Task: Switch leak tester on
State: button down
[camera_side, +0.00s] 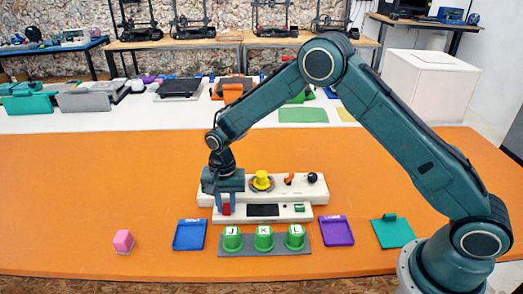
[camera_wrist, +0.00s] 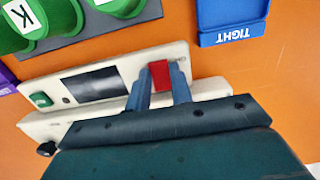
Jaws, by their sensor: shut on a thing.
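The leak tester (camera_side: 285,213) is a white device with a dark screen (camera_side: 263,210), a green button (camera_side: 299,208) and a red switch (camera_side: 226,210) at its left front. Its raised rear part carries a yellow round piece (camera_side: 262,178) and small orange and black parts. My gripper (camera_side: 225,203) points down over the device's left end. In the wrist view my gripper (camera_wrist: 161,84) has its two blue fingers on either side of the red switch (camera_wrist: 160,74), shut on it. The screen (camera_wrist: 94,85) looks dark. The switch's lower part is hidden between the fingers.
Green cups (camera_side: 263,240) marked J, K and L stand on a grey rack in front of the tester. A blue tray (camera_side: 189,235) marked TIGHT, a purple tray (camera_side: 337,231) and a teal tray (camera_side: 393,232) lie nearby. A pink block (camera_side: 123,241) sits left.

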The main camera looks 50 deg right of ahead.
jog(key=shift+w+d+g+y, duration=0.2)
jog(key=shift+w+g+y, duration=0.15)
jog(key=shift+g+y, duration=0.6)
jog(key=shift+d+g+y, duration=0.1)
jog(key=shift+g+y, duration=0.25)
jog(key=c, duration=1.2)
grip_release()
jog(key=shift+c, duration=0.2)
jog(key=shift+d+r, duration=0.1)
jog(key=shift+r, duration=0.05)
jog(key=v, duration=1.1)
jog(key=shift+r, duration=0.25)
